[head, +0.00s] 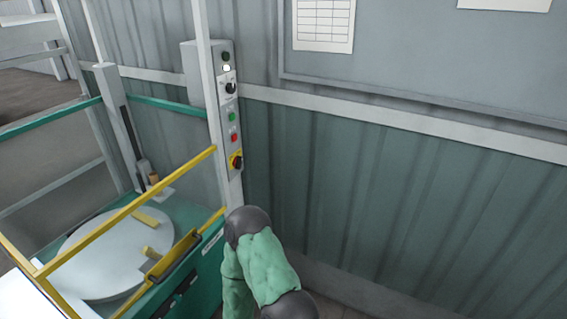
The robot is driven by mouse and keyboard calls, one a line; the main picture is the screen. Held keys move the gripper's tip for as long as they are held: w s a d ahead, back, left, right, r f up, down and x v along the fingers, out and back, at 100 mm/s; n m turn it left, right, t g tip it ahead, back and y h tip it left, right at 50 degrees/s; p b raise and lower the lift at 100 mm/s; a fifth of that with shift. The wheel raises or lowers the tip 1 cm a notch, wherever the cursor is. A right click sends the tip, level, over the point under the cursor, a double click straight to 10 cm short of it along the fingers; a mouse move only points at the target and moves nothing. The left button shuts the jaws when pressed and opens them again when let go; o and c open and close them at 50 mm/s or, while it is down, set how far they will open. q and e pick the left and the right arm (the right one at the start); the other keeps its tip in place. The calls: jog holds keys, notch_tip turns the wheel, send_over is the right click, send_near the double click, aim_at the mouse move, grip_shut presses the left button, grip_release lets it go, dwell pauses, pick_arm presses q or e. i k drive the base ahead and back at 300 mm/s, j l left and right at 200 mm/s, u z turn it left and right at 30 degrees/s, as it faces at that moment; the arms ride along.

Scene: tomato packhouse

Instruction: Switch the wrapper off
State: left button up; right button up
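The wrapper (190,262) stands at the left, with a green base, a round grey turntable (105,255) and yellow rails. Its control panel (228,105) is on an upright post. From top to bottom the panel has a dark green lamp or button (225,56), a bright white lamp (227,68), a black selector knob (230,88), a green button (231,117), a red button (234,137) and a red-and-yellow rotary switch (236,160). The switch's exact position is too small to tell. Neither of my grippers shows; a green-sleeved arm link of mine is below the panel.
A yellow rail (130,208) crosses in front of the turntable, left of the panel. A corrugated wall (400,195) with a pale rail fills the right. A grey board (440,60) with papers hangs above. The space right of the panel looks clear.

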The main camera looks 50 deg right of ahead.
aim_at(237, 161)
jog(key=z, duration=1.3)
